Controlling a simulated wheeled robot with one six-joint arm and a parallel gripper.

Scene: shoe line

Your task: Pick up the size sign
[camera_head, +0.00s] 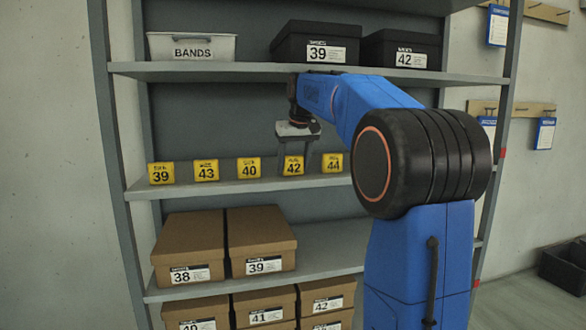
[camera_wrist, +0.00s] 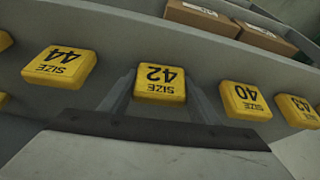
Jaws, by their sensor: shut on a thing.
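The yellow size sign marked 42 (camera_head: 293,166) stands on the middle shelf in a row of yellow size signs. It also shows upside down in the wrist view (camera_wrist: 160,84), between the two fingers. My gripper (camera_head: 294,160) points down over the shelf and is shut on the 42 sign, one finger on each side of it. The other signs are 39 (camera_head: 160,173), 43 (camera_head: 206,171) and 40 (camera_head: 248,168) to the left, and 44 (camera_head: 332,163) to the right. I cannot tell whether the 42 sign touches the shelf.
The shelf above holds a BANDS bin (camera_head: 191,46) and black shoe boxes 39 (camera_head: 316,44) and 42 (camera_head: 400,50). Brown boxes 38 (camera_head: 188,245) and 39 (camera_head: 260,240) stand below. The neighbouring 40 and 44 signs are close to my fingers.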

